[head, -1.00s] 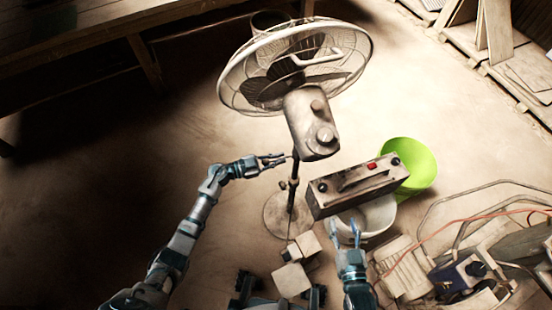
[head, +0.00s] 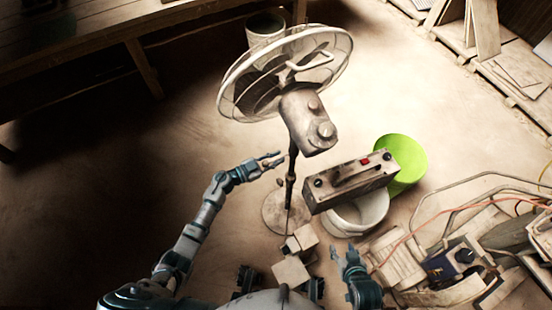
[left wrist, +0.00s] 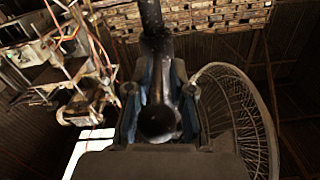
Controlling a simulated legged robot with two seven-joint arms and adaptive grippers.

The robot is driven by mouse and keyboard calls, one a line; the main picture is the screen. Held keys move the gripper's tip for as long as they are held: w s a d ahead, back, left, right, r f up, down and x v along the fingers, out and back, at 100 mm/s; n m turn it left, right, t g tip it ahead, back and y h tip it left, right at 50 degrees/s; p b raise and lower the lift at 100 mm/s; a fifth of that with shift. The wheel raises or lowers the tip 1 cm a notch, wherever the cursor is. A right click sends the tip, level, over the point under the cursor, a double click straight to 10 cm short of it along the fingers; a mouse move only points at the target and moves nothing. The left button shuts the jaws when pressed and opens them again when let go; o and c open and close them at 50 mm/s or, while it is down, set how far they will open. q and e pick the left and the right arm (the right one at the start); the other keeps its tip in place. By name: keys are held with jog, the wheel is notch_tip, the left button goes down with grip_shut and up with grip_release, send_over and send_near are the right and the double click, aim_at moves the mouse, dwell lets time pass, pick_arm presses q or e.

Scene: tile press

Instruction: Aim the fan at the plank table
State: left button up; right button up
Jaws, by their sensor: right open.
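The pedestal fan (head: 308,118) stands in the middle of the head view, its motor housing toward me and its cage (head: 234,97) facing away toward the upper left. The plank table (head: 85,42) is at the upper left, partly in shadow. My left gripper (head: 281,160) is open just left of the fan's dark pole (head: 291,170). In the left wrist view the pole (left wrist: 151,25) lines up between the spread fingers (left wrist: 160,95), and the cage (left wrist: 240,115) shows at the right. I cannot tell whether they touch the pole. My right gripper (head: 347,256) is open and empty at the lower middle.
A box with a red switch (head: 350,182) sits over a white bucket (head: 360,215), beside a green bucket (head: 408,162). Small blocks (head: 292,270) lie by the fan base. Cables and machinery (head: 460,265) crowd the lower right. Another bucket (head: 265,27) stands behind the fan.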

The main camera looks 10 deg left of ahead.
pick_arm(q)
jog(key=shift+o, duration=0.3)
jog(key=shift+f, duration=0.1)
jog(key=shift+s, duration=0.1)
jog(key=shift+s+a, duration=0.2)
jog(key=shift+a, duration=0.05)
jog(key=v, duration=1.1)
jog(key=shift+a, duration=0.15)
